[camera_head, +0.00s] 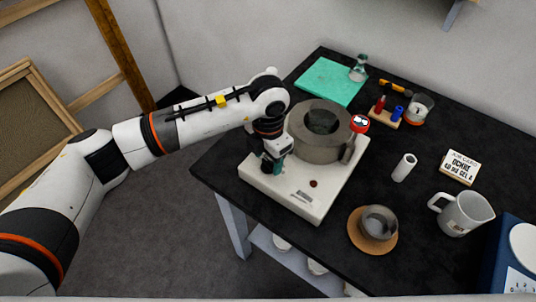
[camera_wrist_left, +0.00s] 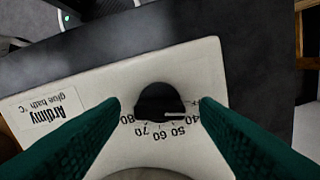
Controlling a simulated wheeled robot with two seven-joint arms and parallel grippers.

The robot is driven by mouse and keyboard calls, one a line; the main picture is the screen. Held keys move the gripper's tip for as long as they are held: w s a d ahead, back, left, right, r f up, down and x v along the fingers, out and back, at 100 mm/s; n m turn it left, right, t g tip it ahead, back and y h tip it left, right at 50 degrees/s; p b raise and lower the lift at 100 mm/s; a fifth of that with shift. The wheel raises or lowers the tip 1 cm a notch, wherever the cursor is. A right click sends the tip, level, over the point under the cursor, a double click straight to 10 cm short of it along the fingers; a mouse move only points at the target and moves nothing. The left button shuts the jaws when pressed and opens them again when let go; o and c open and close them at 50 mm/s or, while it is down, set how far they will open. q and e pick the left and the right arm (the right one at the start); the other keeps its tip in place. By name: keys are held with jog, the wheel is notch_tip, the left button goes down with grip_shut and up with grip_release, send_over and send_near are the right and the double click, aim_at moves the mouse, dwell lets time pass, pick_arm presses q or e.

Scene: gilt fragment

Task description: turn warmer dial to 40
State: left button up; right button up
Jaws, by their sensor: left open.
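The warmer is a white box (camera_head: 318,207) with a grey round pot (camera_head: 322,140) on top, at the left part of the black table. Its black dial (camera_wrist_left: 160,103) shows in the left wrist view, with numbers from 40 to 80 around it. A white line on the dial points right, roughly toward the 40 mark; I cannot tell the exact setting. My left gripper (camera_head: 271,166) is over the warmer's left corner and hides the dial in the head view. Its green fingers (camera_wrist_left: 159,104) are open, one on each side of the dial, with gaps showing. My right gripper is out of view.
A red-rimmed gauge (camera_head: 359,123) stands at the pot's right side. A teal mat (camera_head: 328,80) and flask (camera_head: 358,68) are behind. A metal cup (camera_head: 379,222) on a wooden coaster, a white cylinder (camera_head: 404,167) and a pitcher (camera_head: 463,213) stand to the right.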

pick_arm(q)
jog(key=shift+f, duration=0.25)
jog(key=c, duration=1)
jog(key=m+b, duration=0.1)
jog(key=b, duration=0.2)
jog(key=m+b, duration=0.2)
jog(key=b, duration=0.1)
jog(key=shift+f+m, duration=0.25)
jog(key=shift+m, duration=0.05)
jog(key=shift+r+m+b, duration=0.25)
jog(key=shift+m+b, duration=0.95)
jog(key=shift+b, duration=0.3)
jog(key=o, duration=1)
